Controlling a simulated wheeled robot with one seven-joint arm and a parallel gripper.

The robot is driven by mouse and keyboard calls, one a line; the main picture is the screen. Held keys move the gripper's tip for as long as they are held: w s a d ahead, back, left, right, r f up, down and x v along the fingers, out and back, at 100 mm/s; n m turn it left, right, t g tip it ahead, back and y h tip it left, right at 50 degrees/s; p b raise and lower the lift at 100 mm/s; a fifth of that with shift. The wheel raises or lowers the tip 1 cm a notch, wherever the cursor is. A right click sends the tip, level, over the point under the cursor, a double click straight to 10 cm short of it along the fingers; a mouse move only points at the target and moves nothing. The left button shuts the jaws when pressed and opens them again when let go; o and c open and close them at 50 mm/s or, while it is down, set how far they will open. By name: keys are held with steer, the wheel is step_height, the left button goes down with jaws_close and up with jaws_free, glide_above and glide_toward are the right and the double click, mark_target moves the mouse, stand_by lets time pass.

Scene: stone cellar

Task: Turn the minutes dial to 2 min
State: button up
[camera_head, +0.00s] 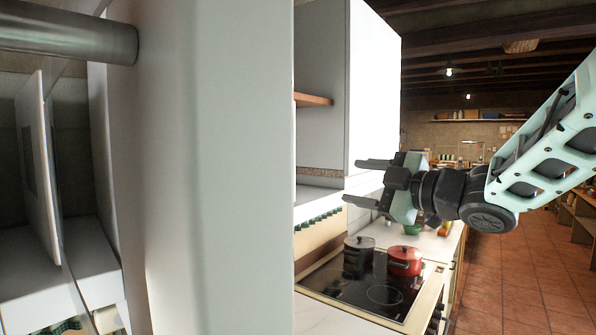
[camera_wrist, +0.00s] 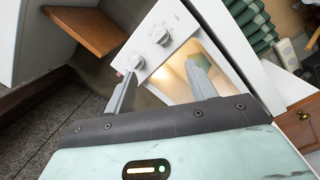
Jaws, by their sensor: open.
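A white appliance front (camera_wrist: 150,45) tilts across the wrist view, with two round white dials on its panel. The upper dial (camera_wrist: 158,33) and the lower dial (camera_wrist: 134,62) each carry small markings around them, too small to read. I cannot tell which is the minutes dial or where it points. My gripper (camera_wrist: 160,77) is open and empty. In the wrist view, its left finger appears close to the lower dial; contact cannot be told. In the head view my gripper (camera_head: 366,182) is above the stove side, fingers pointing left; the dials are not visible there.
A large white panel (camera_head: 220,170) blocks much of the head view. A white cabinet (camera_head: 375,90) stands behind my gripper. Below are a stove top (camera_head: 345,294), a dark pot (camera_head: 358,252) and a red pot (camera_head: 404,260). Open tiled floor (camera_head: 510,290) lies at right.

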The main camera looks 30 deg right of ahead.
steer(key=b+x, duration=0.1)
steer(key=x, duration=1.6)
steer(key=shift+w+f, duration=0.1)
steer(key=shift+f, duration=0.05)
steer(key=c, duration=1)
